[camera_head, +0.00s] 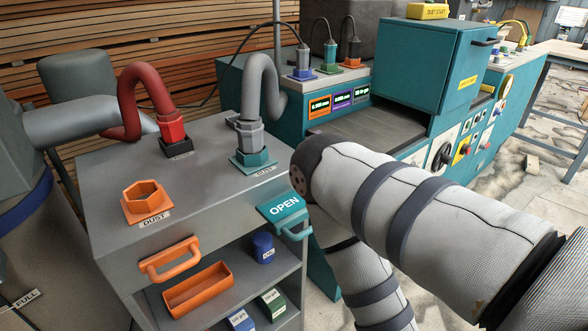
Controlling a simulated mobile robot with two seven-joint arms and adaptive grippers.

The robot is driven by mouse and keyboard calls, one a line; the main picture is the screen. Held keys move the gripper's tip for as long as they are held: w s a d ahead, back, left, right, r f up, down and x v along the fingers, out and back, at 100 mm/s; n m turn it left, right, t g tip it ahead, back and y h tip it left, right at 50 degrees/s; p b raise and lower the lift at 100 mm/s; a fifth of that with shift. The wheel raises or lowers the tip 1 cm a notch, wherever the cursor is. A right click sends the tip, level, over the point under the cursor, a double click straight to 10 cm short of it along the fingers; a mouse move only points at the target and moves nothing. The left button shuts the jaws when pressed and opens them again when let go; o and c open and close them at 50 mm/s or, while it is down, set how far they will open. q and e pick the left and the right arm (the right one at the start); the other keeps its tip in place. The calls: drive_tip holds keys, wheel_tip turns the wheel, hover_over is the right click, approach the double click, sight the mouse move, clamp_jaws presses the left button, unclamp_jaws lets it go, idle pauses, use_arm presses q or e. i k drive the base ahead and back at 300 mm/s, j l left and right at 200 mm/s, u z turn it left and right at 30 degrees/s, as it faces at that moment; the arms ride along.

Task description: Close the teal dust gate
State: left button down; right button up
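The teal dust gate (284,207) is a flat plate sticking out of the front of the grey cabinet, near its right corner. Its top face reads "OPEN", and a teal handle (293,233) is at its front end. Above it, a grey hose (262,85) ends in a grey fitting on a teal port (254,159). My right arm comes in from the right, bends just right of the gate and runs down out of the picture. Neither gripper is in view, and no contact with the handle can be seen.
The grey cabinet (205,190) also has an orange handle (170,258), an open orange port (147,201) and a red hose (132,105) in a black port. An orange bin (198,289) and small containers sit on its shelf. A teal machine (436,65) stands behind.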

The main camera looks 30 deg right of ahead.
sight(284, 211)
drive_tip(key=z, duration=1.15)
